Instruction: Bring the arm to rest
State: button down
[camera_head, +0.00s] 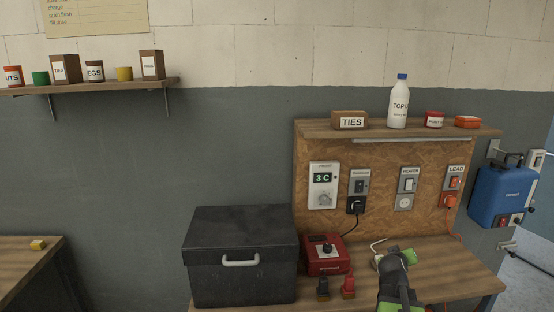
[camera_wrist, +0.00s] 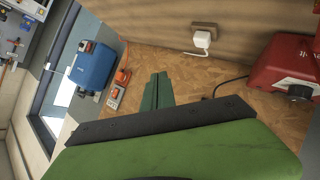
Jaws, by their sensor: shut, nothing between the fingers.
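My arm reaches up from the bottom right of the head view, and my gripper (camera_head: 393,258) is over the right part of the bench. In the wrist view my gripper's green fingers (camera_wrist: 157,90) are together, with nothing between them. The dark bar and green body of the gripper fill the lower part of that view. The fingers point toward the wood-chip panel (camera_wrist: 150,62) and appear clear of it, though the exact gap cannot be told.
The bench (camera_head: 455,268) holds a black lidded box (camera_head: 240,278) and a red charger (camera_head: 325,262), also in the wrist view (camera_wrist: 285,72). Behind are a socket panel (camera_head: 385,160) and a shelf with a bottle (camera_head: 398,105). A blue unit (camera_head: 500,195) hangs at right.

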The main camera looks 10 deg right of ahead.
jog(key=s+a+f+g+y, duration=0.25)
jog(key=a+f, duration=0.25)
jog(key=a, duration=0.6)
jog(key=s+a+f+g+y, duration=0.25)
jog(key=a+f, duration=0.25)
jog(key=a, duration=0.5)
jog(key=s+a+f+g+y, duration=0.1)
jog(key=s+a, duration=0.3)
jog(key=a, duration=0.4)
jog(key=s+a+f+n+g+y, duration=0.1)
jog(key=s+a+f+g+y, duration=0.1)
jog(key=a, duration=0.5)
jog(key=shift+s+a+g+y, duration=0.35)
jog(key=shift+s+g, duration=0.25)
jog(key=shift+s, duration=0.45)
